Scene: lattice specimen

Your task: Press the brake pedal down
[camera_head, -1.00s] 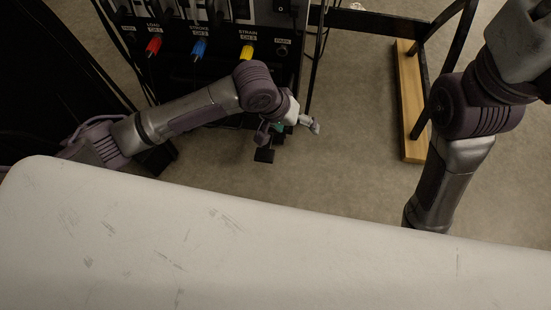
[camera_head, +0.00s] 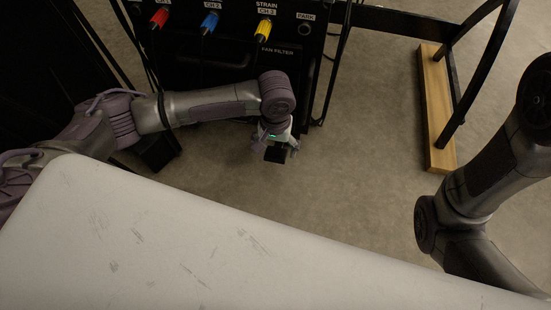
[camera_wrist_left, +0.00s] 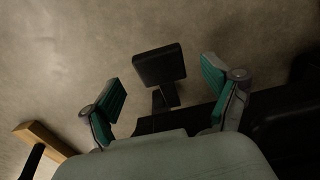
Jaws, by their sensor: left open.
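The brake pedal is a black rectangular pad on a short stem. In the left wrist view the pedal (camera_wrist_left: 159,64) stands out over the floor, between and just beyond the two green-lined fingers of my left gripper (camera_wrist_left: 163,85). The fingers are spread, with nothing between them that I can see being held. In the head view my left gripper (camera_head: 279,147) hangs at the foot of the black cabinet, over the dark pedal pad (camera_head: 275,155), which it partly covers. I cannot tell whether they touch. My right arm shows at the right, but its gripper is out of view.
The black cabinet (camera_head: 230,60) carries red (camera_head: 159,18), blue (camera_head: 209,22) and yellow (camera_head: 263,30) connectors, with cables hanging beside it. A black frame on a wooden beam (camera_head: 436,110) stands to the right. Open floor (camera_head: 370,130) lies between them.

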